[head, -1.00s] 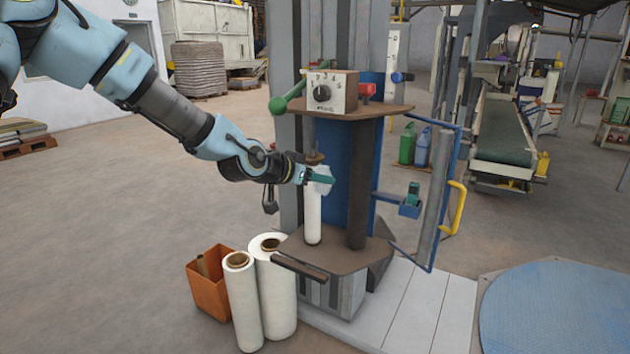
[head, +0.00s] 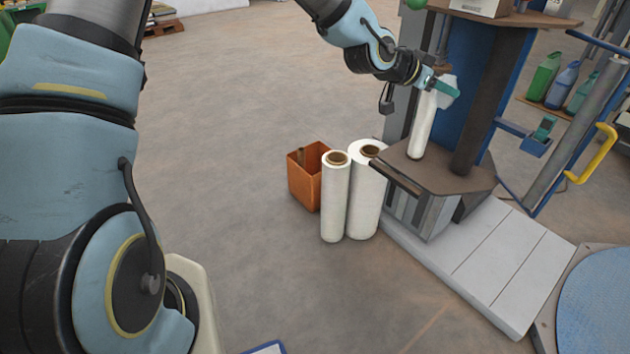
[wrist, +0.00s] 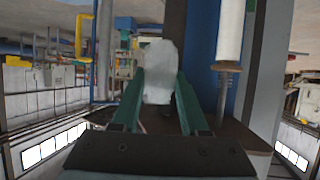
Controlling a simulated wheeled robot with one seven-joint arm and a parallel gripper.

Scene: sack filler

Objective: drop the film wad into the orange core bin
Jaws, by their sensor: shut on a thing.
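The film wad (wrist: 158,72) is a whitish crumpled lump between the two green fingers of my gripper (wrist: 158,90) in the wrist view. In the head view, my gripper (head: 440,88) is shut on the wad (head: 448,82), in front of the machine and beside the upper part of a white film roll (head: 422,128) on its carriage. I cannot tell whether the wad touches that roll. The orange core bin (head: 303,180) stands on the floor to the lower left of my gripper, open at the top, with a brown core (head: 301,156) in it.
Two white film rolls, a thinner one (head: 335,200) and a thicker one (head: 366,190), stand upright just right of the bin. The machine's brown lower plate (head: 450,176) juts out behind them. The floor left of the bin is clear. A yellow handle (head: 597,155) is at right.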

